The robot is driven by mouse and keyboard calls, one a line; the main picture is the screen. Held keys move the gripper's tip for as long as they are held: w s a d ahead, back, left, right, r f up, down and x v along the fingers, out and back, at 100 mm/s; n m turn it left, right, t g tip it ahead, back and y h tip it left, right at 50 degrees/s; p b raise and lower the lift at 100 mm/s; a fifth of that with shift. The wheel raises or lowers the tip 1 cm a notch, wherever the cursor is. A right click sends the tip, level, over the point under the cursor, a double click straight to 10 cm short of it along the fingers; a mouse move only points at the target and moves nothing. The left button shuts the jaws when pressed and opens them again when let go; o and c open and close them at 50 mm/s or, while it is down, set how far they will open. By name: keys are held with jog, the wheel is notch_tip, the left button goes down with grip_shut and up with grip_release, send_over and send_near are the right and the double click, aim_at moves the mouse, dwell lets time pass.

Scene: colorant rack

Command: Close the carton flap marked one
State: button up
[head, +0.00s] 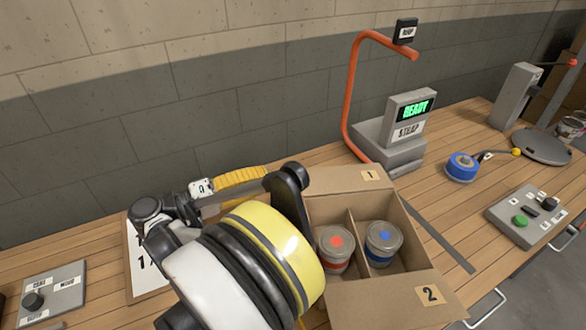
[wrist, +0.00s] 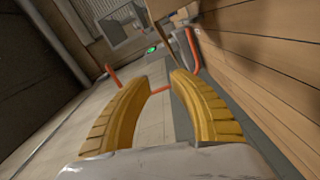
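An open carton (head: 400,285) stands on the wooden table in the head view. Its flap marked 1 (head: 340,181) is at the far side, raised away from the opening. The flap marked 2 (head: 385,303) is at the near side, spread outward. Inside, a divider separates a can with a red mark (head: 335,246) from one with a blue mark (head: 383,241). My gripper (head: 240,175) is left of flap 1, partly hidden by my arm. In the wrist view its yellow fingers (wrist: 158,82) are apart with nothing between them. My arm covers the carton's left side.
A strapping machine (head: 390,135) with a green READY screen and an orange arch (head: 350,100) stands behind the carton. A control panel (head: 53,291) lies at the far left.

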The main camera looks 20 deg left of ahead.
jog(key=shift+v, duration=1.95)
